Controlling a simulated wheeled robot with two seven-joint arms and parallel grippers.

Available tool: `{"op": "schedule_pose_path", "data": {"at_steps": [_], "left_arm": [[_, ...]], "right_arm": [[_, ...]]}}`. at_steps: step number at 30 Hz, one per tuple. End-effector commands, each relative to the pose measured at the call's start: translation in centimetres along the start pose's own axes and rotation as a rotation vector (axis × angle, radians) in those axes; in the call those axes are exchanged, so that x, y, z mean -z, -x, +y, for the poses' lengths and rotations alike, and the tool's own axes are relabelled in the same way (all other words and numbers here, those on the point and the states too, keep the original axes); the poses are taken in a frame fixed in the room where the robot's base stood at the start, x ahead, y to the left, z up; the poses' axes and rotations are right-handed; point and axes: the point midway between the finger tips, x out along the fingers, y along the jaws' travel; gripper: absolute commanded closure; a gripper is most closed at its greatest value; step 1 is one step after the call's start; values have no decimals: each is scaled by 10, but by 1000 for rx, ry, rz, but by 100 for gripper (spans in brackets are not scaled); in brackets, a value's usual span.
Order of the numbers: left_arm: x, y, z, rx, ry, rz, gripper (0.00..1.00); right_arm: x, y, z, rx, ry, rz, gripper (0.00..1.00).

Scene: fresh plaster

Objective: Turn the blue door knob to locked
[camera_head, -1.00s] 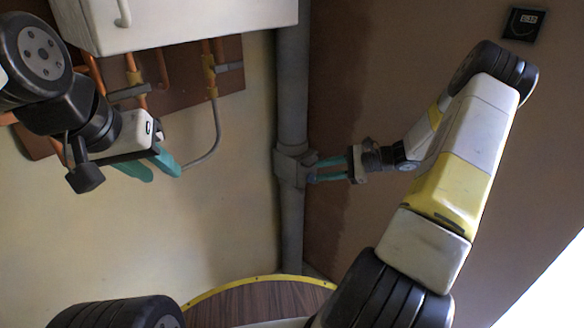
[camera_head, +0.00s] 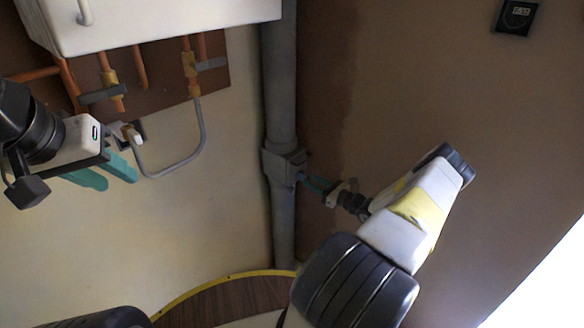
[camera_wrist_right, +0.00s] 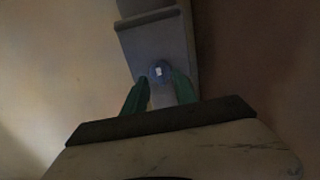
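The blue knob (camera_head: 300,177) sits on the side of a grey box (camera_head: 284,160) on the vertical grey pipe. In the right wrist view the blue knob (camera_wrist_right: 160,72), with a small pale mark, shows just beyond and between my right fingertips. My right gripper (camera_head: 312,182) is open, its teal fingers pointing at the knob from the right. I cannot tell whether the fingers touch it. In the right wrist view my right gripper (camera_wrist_right: 159,80) shows a gap between its fingers. My left gripper (camera_head: 120,182) is open and empty in front of the left wall, far from the knob.
A white cabinet (camera_head: 160,22) hangs top left above copper pipes with valves (camera_head: 190,66). A curved grey hose (camera_head: 178,172) hangs close to my left gripper. A small dark display panel (camera_head: 516,16) is on the right brown wall. A yellow-edged wooden surface (camera_head: 235,297) is below.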

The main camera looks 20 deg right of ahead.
Motion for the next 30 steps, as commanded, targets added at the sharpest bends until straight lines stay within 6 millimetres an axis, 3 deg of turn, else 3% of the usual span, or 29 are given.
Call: {"op": "schedule_pose_path", "data": {"at_steps": [6,15,20,30], "left_arm": [[0,0,0,0,0,0,64],[0,0,0,0,0,0,64],[0,0,0,0,0,0,64],[0,0,0,0,0,0,64]], "right_arm": [[0,-22,0,-2,2,0,66],[0,-24,0,-1,1,1,66],[0,-24,0,-1,1,1,98],[0,-24,0,-2,-8,1,100]]}}
